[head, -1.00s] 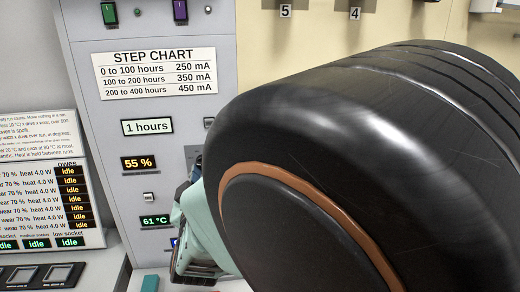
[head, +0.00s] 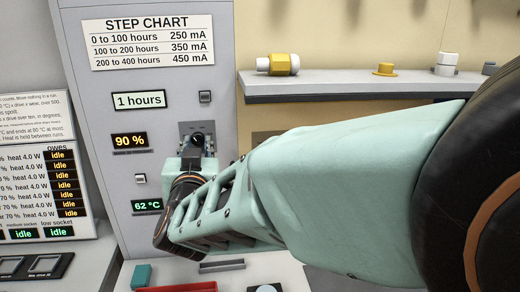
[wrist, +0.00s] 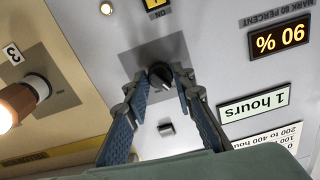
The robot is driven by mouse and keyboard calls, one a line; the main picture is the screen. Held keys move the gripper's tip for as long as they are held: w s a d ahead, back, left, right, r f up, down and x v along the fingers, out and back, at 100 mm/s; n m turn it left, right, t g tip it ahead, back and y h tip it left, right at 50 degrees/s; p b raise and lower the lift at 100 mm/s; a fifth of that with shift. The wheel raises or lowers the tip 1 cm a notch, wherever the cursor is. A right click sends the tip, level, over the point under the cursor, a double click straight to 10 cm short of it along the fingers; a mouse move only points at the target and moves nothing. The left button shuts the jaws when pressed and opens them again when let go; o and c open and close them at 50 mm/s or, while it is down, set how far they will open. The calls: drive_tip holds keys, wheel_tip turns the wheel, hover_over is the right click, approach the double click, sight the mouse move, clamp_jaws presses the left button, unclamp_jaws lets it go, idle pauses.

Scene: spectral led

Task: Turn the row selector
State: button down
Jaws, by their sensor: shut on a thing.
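A dark round knob (wrist: 160,72) sits on a grey square plate of the panel in the wrist view; I take it as the row selector, though no label naming it can be read. My gripper (wrist: 159,80) has a fingertip on each side of the knob and is shut on it. In the head view the knob (head: 197,139) shows just past my gripper (head: 196,158), beside the percent display (head: 130,141), which reads 90 %. The fingertips hide part of the knob's sides.
An hours display (head: 138,100) reads 1 hours. A step chart (head: 152,42) is above it. A shelf (head: 350,83) with yellow and white parts stands at the right. A lit bulb (wrist: 14,104) and a small switch (wrist: 166,128) lie near my gripper in the wrist view.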

drive_tip(key=shift+m, duration=0.4)
drive_tip(key=c, duration=1.6)
unclamp_jaws()
drive_tip(key=shift+r, duration=0.1)
